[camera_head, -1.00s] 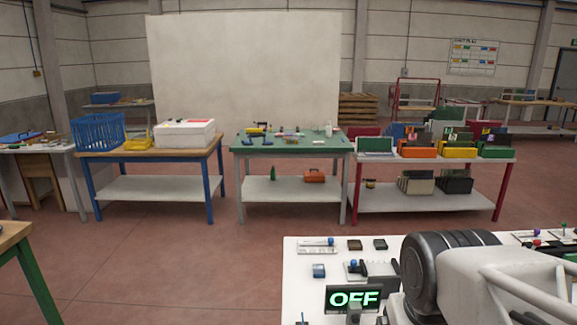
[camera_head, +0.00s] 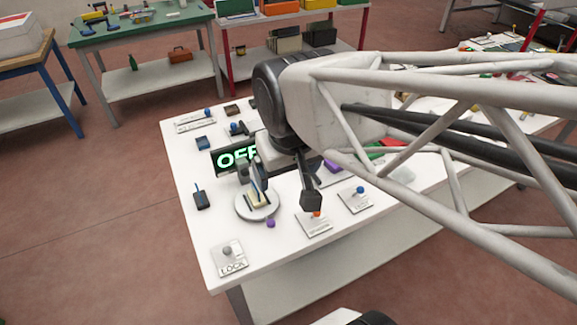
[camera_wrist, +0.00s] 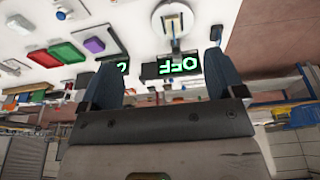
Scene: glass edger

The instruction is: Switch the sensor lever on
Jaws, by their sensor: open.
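My gripper (camera_head: 288,202) is open above the white table, its two dark fingers apart with nothing between them; the fingers also show in the wrist view (camera_wrist: 160,62). A black display reading OFF in green (camera_head: 236,157) stands behind it, partly covered; it appears upside down in the wrist view (camera_wrist: 178,66). I cannot read which is the sensor lever.
A round white dial (camera_head: 257,204) lies beside my left finger, with a purple knob (camera_head: 270,223) in front. A small dark box (camera_head: 201,199) stands at the left. A green table (camera_head: 140,30) stands behind.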

